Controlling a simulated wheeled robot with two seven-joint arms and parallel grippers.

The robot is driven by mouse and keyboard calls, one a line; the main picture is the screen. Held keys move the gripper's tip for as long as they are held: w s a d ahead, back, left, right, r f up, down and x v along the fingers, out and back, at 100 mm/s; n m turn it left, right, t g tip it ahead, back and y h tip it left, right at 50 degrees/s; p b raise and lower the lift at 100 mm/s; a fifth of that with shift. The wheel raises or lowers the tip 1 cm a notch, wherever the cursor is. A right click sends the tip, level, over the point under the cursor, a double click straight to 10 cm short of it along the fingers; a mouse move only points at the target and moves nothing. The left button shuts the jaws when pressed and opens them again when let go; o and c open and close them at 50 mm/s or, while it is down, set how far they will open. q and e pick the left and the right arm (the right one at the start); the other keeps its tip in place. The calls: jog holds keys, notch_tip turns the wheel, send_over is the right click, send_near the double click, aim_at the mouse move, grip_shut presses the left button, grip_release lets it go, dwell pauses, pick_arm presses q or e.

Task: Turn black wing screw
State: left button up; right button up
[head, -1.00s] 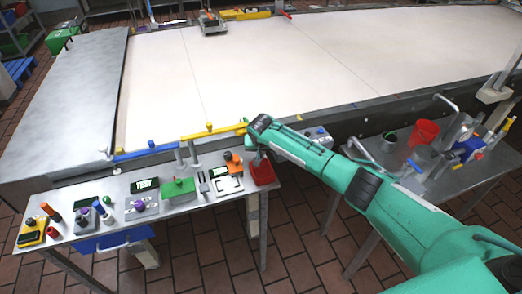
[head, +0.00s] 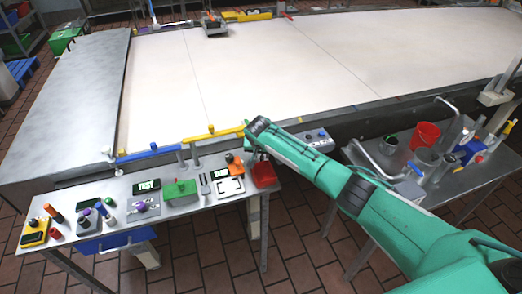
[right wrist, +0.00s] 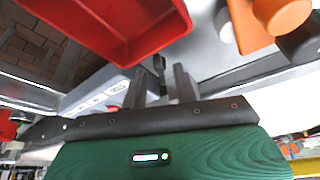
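My right gripper (head: 254,153) is at the right end of the narrow steel side table, beside the red bin, and is mostly hidden by my forearm in the head view. In the right wrist view its two grey fingers (right wrist: 162,77) stand apart with a gap between them. A small black piece (right wrist: 159,63), which may be the black wing screw, shows at the gap between the fingers. I cannot tell whether they touch it. The black wing screw cannot be made out in the head view. My left gripper is not in view.
The red bin (head: 264,174) is close to my right gripper; it also shows in the right wrist view (right wrist: 130,40). An orange part (right wrist: 280,14) is on the other side. Yellow (head: 212,133) and blue (head: 150,152) bars line the big table's edge. A grey control box (head: 316,138) is nearby.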

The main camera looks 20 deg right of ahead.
jog(key=b+v, duration=0.3)
jog(key=v, duration=1)
jog(key=shift+s+r, duration=0.2)
jog(key=shift+r, duration=0.1)
